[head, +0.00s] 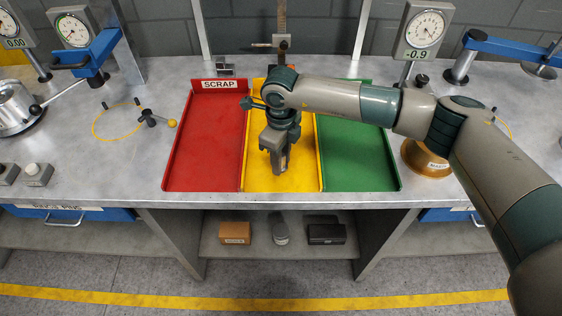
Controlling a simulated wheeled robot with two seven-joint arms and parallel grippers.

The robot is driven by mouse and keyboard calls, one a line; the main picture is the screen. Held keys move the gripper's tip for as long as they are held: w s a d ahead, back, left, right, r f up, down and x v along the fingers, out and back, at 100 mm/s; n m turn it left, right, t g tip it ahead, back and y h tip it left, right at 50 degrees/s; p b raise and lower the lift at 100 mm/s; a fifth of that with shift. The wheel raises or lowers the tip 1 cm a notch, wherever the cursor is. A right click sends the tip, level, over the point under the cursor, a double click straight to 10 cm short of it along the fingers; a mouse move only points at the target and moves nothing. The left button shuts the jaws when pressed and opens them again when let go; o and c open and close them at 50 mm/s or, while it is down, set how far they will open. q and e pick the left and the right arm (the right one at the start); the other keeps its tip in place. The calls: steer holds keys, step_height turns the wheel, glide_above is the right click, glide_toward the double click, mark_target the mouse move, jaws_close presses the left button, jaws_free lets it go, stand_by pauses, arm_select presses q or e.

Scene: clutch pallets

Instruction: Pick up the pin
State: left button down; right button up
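My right gripper (279,163) points down over the yellow middle tray (307,178). Its arm comes in from the right. The fingers are seen nearly end-on and dark, so I cannot tell whether they are open or shut, or whether anything is between them. I cannot make out a pin for certain; one in the yellow tray could be hidden behind the gripper and wrist. My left gripper is not in view.
A red tray (205,150) marked SCRAP lies left of the yellow one, a green tray (358,165) right. A gauge stand (423,35) and a brass-coloured round part (428,160) stand on the right. A yellow ring with dark pegs (148,117) is on the left bench.

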steer(key=shift+r, duration=0.1)
